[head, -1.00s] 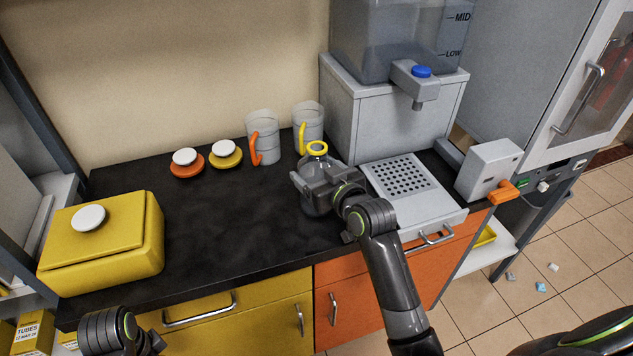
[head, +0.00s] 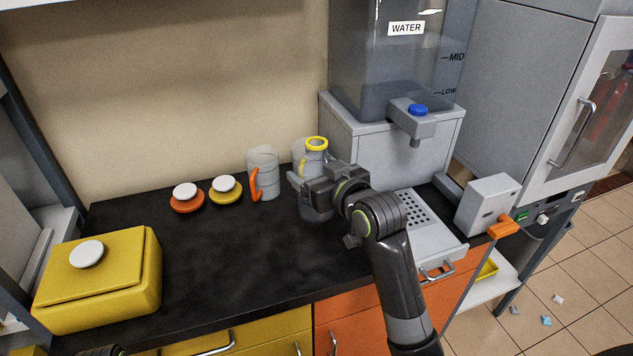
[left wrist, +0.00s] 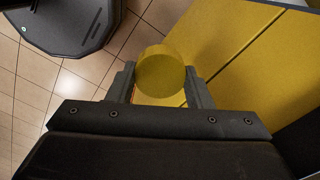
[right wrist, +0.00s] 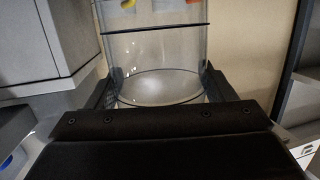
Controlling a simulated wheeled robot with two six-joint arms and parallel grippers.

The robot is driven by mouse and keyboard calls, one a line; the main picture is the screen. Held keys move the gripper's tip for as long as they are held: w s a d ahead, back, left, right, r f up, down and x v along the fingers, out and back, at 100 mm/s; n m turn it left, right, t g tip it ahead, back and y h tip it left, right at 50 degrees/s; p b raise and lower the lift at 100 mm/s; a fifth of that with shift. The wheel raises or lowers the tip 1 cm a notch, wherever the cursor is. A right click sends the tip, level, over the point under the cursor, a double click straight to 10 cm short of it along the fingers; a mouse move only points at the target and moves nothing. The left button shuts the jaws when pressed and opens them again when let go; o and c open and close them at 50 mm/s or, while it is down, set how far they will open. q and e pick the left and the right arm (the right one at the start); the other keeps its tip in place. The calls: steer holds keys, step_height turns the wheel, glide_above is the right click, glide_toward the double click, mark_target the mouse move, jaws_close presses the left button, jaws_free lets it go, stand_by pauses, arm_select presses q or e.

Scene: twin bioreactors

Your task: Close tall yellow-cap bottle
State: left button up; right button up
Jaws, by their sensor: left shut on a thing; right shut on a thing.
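The tall bottle (head: 317,158) is clear with an open yellow ring around its neck. It stands upright in my right gripper (head: 318,186), which is shut around its body and hides part of it. It seems held a little above the counter. In the right wrist view the clear bottle wall (right wrist: 155,60) sits between the fingers of my right gripper (right wrist: 157,85). In the left wrist view my left gripper (left wrist: 160,75) is shut on a round yellow cap (left wrist: 161,72). The cap is low in front of the yellow cabinet and out of the head view.
The black counter (head: 230,240) holds a yellow box (head: 100,290), an orange lid (head: 187,203), a yellow lid (head: 226,195) and an orange-handled mug (head: 263,170). A second mug is partly hidden behind the bottle. The water dispenser (head: 390,155) stands right. The middle counter is clear.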

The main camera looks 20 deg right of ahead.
steer(key=shift+r, duration=0.2)
stand_by(0.3)
steer(key=shift+s+r, duration=0.2)
steer(key=shift+s, duration=0.05)
steer(key=s+d+r+m+h, duration=0.2)
steer(key=s+r+h, duration=0.1)
steer(key=s, duration=0.5)
steer(key=shift+d+r+m+t+h, duration=0.25)
steer(key=shift+r+m+t+h, duration=0.05)
steer(key=shift+r, duration=0.35)
steer(key=s+a+f+n+g+y, duration=0.3)
steer(key=a+f+n+g+y, duration=0.1)
steer(key=a, duration=0.5)
steer(key=s+a+f+n+g+y, duration=0.3)
steer(key=a+f+n+y, duration=0.3)
steer(key=a+n+y, duration=0.2)
steer(key=shift+a+n+g+y, duration=0.3)
steer(key=shift+a+g+y, duration=0.2)
steer(key=shift+g+y, duration=0.4)
